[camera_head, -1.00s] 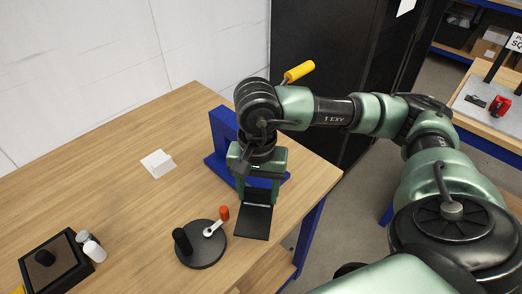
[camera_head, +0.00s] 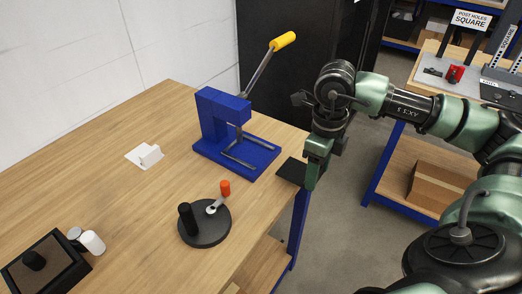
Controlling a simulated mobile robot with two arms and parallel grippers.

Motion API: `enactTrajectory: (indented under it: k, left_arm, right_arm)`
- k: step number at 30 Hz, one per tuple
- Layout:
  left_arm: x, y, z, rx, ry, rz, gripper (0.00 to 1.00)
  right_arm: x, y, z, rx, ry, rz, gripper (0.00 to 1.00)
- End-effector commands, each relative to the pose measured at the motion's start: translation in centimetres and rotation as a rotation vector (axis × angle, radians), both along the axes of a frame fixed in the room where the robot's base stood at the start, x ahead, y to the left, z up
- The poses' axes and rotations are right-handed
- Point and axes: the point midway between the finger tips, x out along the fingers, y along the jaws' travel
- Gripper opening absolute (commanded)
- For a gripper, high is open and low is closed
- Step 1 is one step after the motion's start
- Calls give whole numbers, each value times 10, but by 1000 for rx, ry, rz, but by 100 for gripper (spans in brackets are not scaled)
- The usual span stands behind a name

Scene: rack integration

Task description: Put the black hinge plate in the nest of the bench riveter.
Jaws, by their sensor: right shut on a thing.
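The blue bench riveter (camera_head: 211,118) stands upright on the wooden table, with its yellow-tipped lever raised. Its flat base carries grey rails that look like the nest (camera_head: 240,152); no plate lies between them. My right gripper (camera_head: 308,172) points down at the table's right edge, to the right of the riveter. It is shut on the black hinge plate (camera_head: 291,171), which sticks out flat to the left toward the riveter base. The plate is apart from the rails; its gripped end is hidden by the fingers. My left gripper is not in view.
A round black fixture (camera_head: 205,226) with a black post and red-knobbed crank stands in front of the riveter. A white block (camera_head: 146,156) lies left of it. A black tray (camera_head: 45,268) and white cylinders are at the front left. Another workbench (camera_head: 455,110) stands right.

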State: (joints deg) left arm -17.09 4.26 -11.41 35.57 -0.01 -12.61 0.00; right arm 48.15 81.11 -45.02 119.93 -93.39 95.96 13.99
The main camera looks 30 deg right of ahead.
Motion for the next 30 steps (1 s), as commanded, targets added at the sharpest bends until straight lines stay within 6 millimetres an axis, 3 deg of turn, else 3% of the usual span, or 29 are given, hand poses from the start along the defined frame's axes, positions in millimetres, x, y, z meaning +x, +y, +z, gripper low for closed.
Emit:
enactTrajectory:
  k: [6, 12, 19, 25, 30]
  left_arm:
    - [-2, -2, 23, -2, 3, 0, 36]
    - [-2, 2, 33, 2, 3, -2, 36]
    - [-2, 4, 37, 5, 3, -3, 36]
    - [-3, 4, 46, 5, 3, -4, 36]
    - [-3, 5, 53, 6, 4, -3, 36]
  right_arm:
    - [56, 26, 6, 6, -3, 5, 8]
    - [93, 40, 4, 2, 0, 4, 8]
    - [112, 48, 3, 1, -1, 5, 8]
    - [142, 60, 4, 1, -2, 5, 8]
    - [140, 58, -5, -2, 2, 4, 8]
